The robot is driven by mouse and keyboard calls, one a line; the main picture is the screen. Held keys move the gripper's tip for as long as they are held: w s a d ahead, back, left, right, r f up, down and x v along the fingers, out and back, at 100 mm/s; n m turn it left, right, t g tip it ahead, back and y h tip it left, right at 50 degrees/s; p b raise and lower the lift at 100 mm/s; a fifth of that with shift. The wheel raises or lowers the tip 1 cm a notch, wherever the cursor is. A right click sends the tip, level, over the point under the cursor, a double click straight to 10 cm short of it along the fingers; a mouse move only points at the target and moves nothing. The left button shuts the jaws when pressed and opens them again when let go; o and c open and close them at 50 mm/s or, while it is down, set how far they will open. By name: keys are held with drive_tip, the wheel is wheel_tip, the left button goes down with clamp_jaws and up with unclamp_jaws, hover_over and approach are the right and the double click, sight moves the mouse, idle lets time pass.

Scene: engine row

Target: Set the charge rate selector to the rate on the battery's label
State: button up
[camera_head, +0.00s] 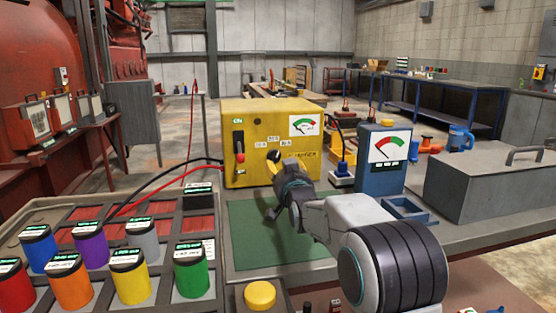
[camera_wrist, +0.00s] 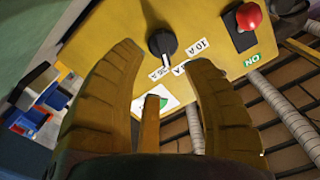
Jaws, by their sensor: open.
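The yellow charger (camera_head: 243,145) stands on the bench, its front toward me. Its black selector knob (camera_head: 273,156) is on the lower front; in the wrist view the knob (camera_wrist: 162,43) has a pale mark pointing down toward partly covered rate labels. A "10 A" label (camera_wrist: 200,47) is readable to its right. My gripper (camera_head: 274,188) is in front of the charger, below the knob in the picture. In the wrist view my gripper (camera_wrist: 165,60) is open and empty, the knob just beyond and between its fingertips. I cannot pick out the battery or read its label.
A red-topped switch (camera_wrist: 249,17) is beside the knob. Red and black cables (camera_head: 165,180) run left from the charger. A rack of coloured cans (camera_head: 90,245) is at left, a blue gauge box (camera_head: 380,178) at right. A green mat (camera_head: 255,240) lies clear in front.

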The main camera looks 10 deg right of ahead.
sight(277, 160)
drive_tip(key=shift+w+f+b, duration=0.2)
drive_tip(key=shift+w+b, duration=0.15)
drive_tip(key=shift+w, duration=0.45)
drive_tip(key=shift+w+r+p, duration=0.1)
drive_tip(key=shift+w+p, duration=0.2)
drive_tip(key=shift+w, duration=2.15)
clamp_jaws()
